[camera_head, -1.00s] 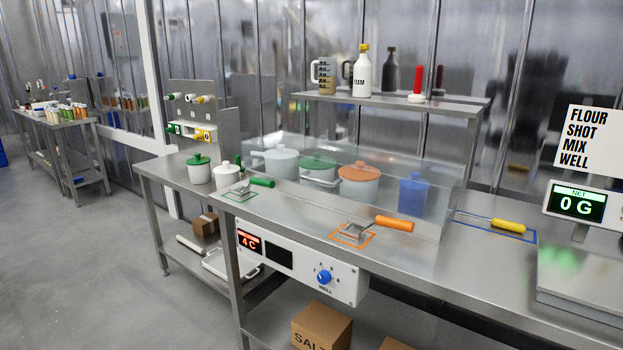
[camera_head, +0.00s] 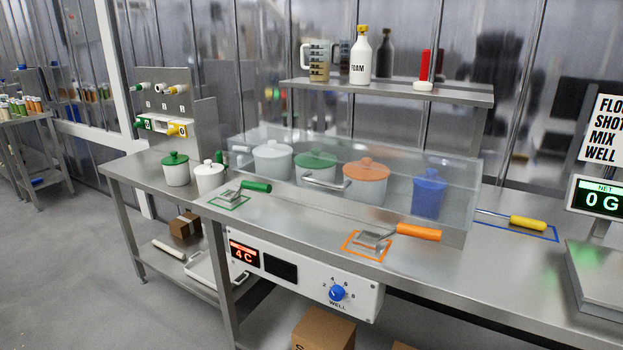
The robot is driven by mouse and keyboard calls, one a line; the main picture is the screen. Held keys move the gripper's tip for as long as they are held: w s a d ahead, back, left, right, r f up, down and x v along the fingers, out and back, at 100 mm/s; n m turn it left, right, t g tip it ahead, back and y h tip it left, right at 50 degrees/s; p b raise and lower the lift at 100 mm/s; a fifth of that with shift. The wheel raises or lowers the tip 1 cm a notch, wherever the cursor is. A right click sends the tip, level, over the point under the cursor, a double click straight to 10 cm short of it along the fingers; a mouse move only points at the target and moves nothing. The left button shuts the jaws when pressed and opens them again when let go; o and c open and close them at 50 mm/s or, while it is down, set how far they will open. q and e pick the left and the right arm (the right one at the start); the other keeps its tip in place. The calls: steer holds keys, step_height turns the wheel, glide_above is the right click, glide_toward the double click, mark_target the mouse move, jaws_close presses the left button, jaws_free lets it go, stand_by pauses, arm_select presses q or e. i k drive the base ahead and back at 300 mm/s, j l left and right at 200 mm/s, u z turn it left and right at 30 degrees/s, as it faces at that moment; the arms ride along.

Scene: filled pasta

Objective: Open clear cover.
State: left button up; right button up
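The clear cover (camera_head: 400,162) stands on the steel table as a long transparent box, and it looks closed. A metal bar handle (camera_head: 322,181) is on its front face. Inside it stand a white-lidded pot (camera_head: 272,162), a green-lidded pot (camera_head: 315,168), an orange-lidded pot (camera_head: 365,184) and a blue container (camera_head: 429,195). Neither of my grippers shows in the head view.
A green-handled scoop (camera_head: 256,186) and an orange-handled scoop (camera_head: 418,232) lie in front of the cover. A yellow-handled tool (camera_head: 527,223) and a scale (camera_head: 596,272) are at right. A shelf (camera_head: 380,90) with bottles stands behind. Floor at left is clear.

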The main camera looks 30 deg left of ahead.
mark_target(305, 178)
steer(key=i+j, duration=0.1)
steer(key=j, duration=0.3)
steer(key=i+j, duration=0.1)
steer(key=j, duration=0.3)
steer(key=i+j, duration=0.1)
steer(key=j, duration=0.65)
steer(key=i, duration=0.05)
